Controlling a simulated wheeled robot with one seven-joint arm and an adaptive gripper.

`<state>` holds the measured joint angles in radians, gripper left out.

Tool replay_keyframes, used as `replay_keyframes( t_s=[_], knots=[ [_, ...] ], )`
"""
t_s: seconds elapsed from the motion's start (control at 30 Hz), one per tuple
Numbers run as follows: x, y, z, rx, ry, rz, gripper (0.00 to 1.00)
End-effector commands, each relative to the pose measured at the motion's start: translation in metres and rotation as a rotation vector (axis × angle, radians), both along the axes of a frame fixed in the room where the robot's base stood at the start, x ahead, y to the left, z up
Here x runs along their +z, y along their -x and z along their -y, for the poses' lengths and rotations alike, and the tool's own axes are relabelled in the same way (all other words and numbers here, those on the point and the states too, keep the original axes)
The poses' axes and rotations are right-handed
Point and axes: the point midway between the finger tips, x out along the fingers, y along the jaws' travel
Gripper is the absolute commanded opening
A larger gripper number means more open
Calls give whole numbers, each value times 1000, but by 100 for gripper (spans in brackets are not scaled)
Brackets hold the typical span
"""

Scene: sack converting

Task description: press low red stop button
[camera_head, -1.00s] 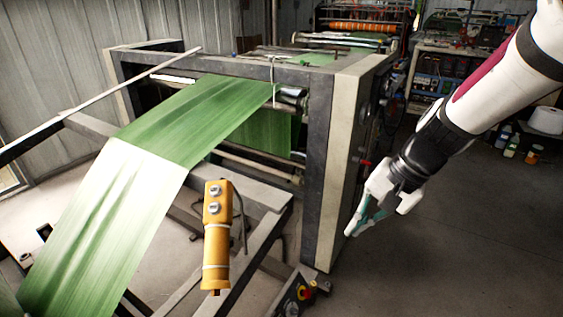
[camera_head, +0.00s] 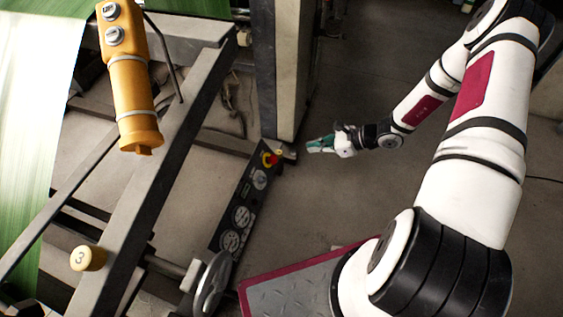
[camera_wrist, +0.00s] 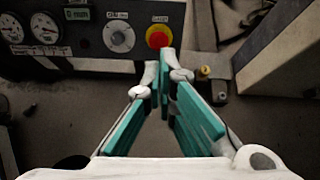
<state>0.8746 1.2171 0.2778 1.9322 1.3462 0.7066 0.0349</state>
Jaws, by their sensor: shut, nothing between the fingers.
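The red stop button (camera_head: 267,159) with a yellow surround sits at the upper end of a low, dark control panel (camera_head: 246,204). In the wrist view the red button (camera_wrist: 157,37) is just beyond my fingertips, slightly left of them. My gripper (camera_head: 309,147) is to the right of the button in the head view, with its teal fingers pointing left toward it. In the wrist view the fingertips of my gripper (camera_wrist: 164,54) are together and hold nothing. They look apart from the button, but the exact gap cannot be told.
Round gauges (camera_head: 230,240) and a selector dial (camera_wrist: 119,38) share the panel. A machine post (camera_head: 290,70) stands behind the button. A handwheel (camera_head: 212,284) is at the panel's near end. A yellow pendant (camera_head: 132,90) hangs at the left. Open floor (camera_head: 345,195) lies to the right.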

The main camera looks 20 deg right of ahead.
Motion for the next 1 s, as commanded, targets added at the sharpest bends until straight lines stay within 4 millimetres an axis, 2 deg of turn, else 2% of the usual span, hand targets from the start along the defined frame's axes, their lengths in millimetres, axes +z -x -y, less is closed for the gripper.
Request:
replay_keyframes(
  t_s=[0.03, 0.27, 0.7, 1.0],
  knots=[
    [-12, 1, 1, -23, -15, -10, 0],
    [-29, -5, -6, -50, -29, -23, 0],
    [-76, -44, -62, -46, -30, -22, 0],
    [-97, -63, -87, -48, -27, -21, 0]
  ],
)
